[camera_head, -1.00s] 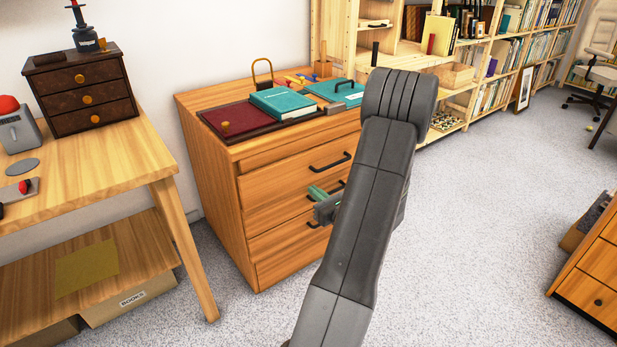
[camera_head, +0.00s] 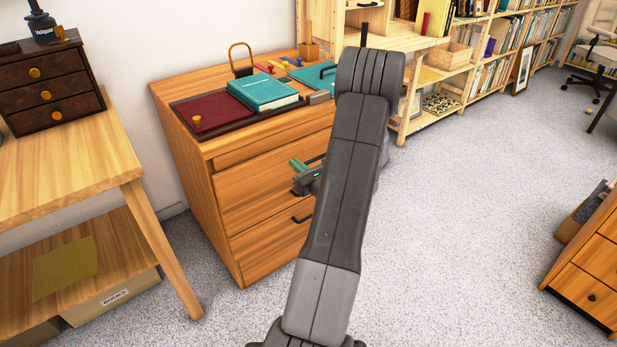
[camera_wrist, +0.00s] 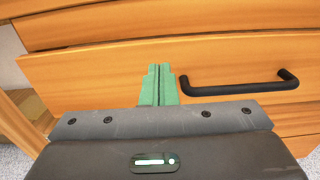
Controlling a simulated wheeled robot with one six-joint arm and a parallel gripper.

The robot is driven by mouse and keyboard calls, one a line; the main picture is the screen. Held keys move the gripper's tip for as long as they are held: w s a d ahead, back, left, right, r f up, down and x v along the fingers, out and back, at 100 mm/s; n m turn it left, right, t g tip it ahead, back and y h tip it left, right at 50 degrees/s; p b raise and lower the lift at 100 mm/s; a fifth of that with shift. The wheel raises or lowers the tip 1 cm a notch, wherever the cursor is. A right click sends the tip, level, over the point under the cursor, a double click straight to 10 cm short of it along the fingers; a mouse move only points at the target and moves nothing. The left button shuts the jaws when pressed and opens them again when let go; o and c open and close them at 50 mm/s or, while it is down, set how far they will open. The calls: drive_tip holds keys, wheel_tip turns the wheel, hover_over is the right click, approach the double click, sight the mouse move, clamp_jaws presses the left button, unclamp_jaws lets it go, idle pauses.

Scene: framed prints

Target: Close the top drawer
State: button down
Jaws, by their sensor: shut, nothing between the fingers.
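The wooden cabinet (camera_head: 187,175) has drawers with black bar handles. The upper large drawer front (camera_head: 245,190) faces my arm in the head view, and its handle (camera_head: 316,159) is partly hidden by my arm. In the wrist view this drawer front (camera_wrist: 95,75) fills the middle, with its black handle (camera_wrist: 240,86) right of my fingers. My gripper (camera_head: 296,164) is shut and empty, its green fingers (camera_wrist: 158,70) pointing at the wood left of the handle. I cannot tell whether they touch it, nor how far the drawer stands out.
A teal book (camera_head: 262,92) and a dark red mat (camera_head: 212,111) lie on the cabinet top. A lower black handle (camera_head: 302,218) shows below my gripper. A wooden table (camera_head: 62,178) stands at left, shelves (camera_head: 470,85) behind at right. Grey carpet (camera_head: 455,230) is clear at right.

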sight(284, 153)
drive_tip(key=shift+b+x, duration=0.35)
drive_tip(key=shift+x, duration=1.85)
drive_tip(key=shift+b+x, duration=0.3)
drive_tip(key=shift+x, duration=0.65)
drive_tip(key=shift+w+r, duration=0.1)
drive_tip(key=shift+r, duration=0.1)
drive_tip(key=shift+d, duration=0.1)
